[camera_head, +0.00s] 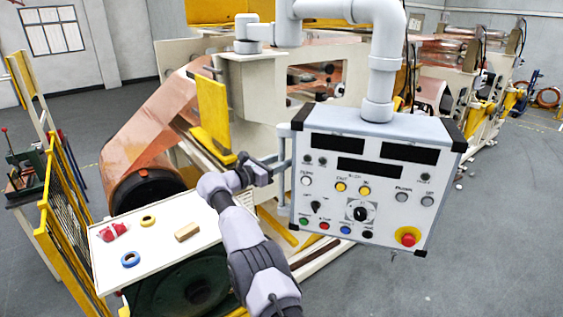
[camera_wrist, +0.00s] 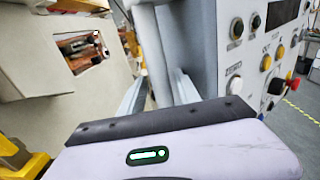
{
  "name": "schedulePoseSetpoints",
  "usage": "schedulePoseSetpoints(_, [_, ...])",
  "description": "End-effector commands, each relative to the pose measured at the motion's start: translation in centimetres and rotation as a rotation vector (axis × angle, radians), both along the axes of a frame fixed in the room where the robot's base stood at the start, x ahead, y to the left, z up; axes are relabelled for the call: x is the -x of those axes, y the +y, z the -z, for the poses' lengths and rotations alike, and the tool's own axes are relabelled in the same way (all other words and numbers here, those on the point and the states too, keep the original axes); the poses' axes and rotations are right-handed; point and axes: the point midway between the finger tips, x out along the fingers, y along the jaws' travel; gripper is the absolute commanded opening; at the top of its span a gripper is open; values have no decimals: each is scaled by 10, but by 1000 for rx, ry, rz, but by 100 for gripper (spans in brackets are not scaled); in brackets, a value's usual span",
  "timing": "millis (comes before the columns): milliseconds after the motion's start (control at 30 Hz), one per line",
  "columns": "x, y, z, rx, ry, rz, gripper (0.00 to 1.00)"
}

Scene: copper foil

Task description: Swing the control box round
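The control box (camera_head: 372,180) is a pale grey panel with dark corners, screens, buttons, knobs and a red stop button. It hangs from a thick grey pipe, its face toward the head camera. A grey handle (camera_head: 284,165) stands upright along its left side. My gripper (camera_head: 272,170) is at this handle, level with its middle; contact is unclear. In the wrist view the control box (camera_wrist: 258,45) is at the right, with the handle (camera_wrist: 152,55) left of it, running down behind my gripper's housing.
A white tabletop (camera_head: 110,265) below left of my arm holds a red item (camera_head: 113,231), a blue ring (camera_head: 130,259), a yellow ring (camera_head: 148,221) and a tan block (camera_head: 187,232). The copper foil machine (camera_head: 150,130) stands behind. Grey floor (camera_head: 490,230) is clear at right.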

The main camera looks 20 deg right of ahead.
Motion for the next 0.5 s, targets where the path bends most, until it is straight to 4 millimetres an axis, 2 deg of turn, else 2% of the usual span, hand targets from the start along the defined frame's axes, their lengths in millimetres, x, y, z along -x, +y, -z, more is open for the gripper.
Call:
schedulePoseSetpoints(267, [0, 2, -1, 1, -1, 0, 41])
schedulePoseSetpoints(367, [3, 12, 0, 0, -1, -1, 41])
schedulePoseSetpoints(500, [12, 39, 2, 0, 0, -3, 41])
